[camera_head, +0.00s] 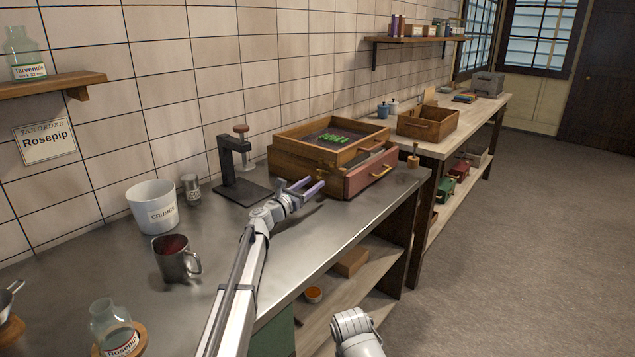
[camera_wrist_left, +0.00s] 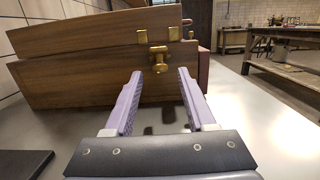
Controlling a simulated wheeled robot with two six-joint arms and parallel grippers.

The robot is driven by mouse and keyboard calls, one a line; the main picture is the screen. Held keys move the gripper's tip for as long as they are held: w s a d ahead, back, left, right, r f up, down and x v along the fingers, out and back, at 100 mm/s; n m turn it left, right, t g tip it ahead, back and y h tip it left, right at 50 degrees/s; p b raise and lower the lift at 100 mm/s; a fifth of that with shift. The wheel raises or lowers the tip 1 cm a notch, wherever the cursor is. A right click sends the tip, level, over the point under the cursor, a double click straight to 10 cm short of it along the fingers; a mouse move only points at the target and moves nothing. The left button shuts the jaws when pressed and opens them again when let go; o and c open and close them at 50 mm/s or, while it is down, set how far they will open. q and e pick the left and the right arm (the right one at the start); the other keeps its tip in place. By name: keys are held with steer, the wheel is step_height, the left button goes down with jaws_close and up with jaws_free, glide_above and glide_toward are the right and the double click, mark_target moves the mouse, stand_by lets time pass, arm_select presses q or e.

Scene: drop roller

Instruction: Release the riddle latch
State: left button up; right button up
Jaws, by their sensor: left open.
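The wooden riddle box (camera_head: 292,150) stands on the steel counter, with an upper tray holding green bits on a dark mesh. In the left wrist view its wooden side (camera_wrist_left: 90,80) faces me. A brass latch (camera_wrist_left: 159,58) with a knob hangs on that side, below the seam between upper and lower parts. My left gripper (camera_head: 312,187) is open and empty, low over the counter. In the left wrist view its purple fingers (camera_wrist_left: 160,73) point at the box, one either side of the latch's line, apparently short of it.
A red-fronted drawer (camera_head: 370,172) sits at the box's right. A black press stand (camera_head: 240,188) is left of my gripper. A white crumbs pot (camera_head: 153,207), a dark mug (camera_head: 177,258) and a glass jar (camera_head: 112,327) stand nearer.

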mark_target(319, 178)
arm_select(q)
steer(key=v, duration=0.3)
steer(key=shift+s+a, duration=0.1)
steer(key=shift+s, duration=0.15)
steer(key=r+p, duration=0.1)
steer(key=p, duration=0.2)
steer(key=shift+r+g+y, duration=0.25)
steer(key=shift+g+y, duration=0.05)
steer(key=shift+g, duration=0.1)
steer(key=shift+p, duration=0.35)
steer(key=shift+f, duration=0.3)
steer(key=x, duration=0.7)
steer(key=shift+w+f, duration=0.1)
steer(key=shift+w, duration=0.3)
steer(key=shift+c, duration=0.4)
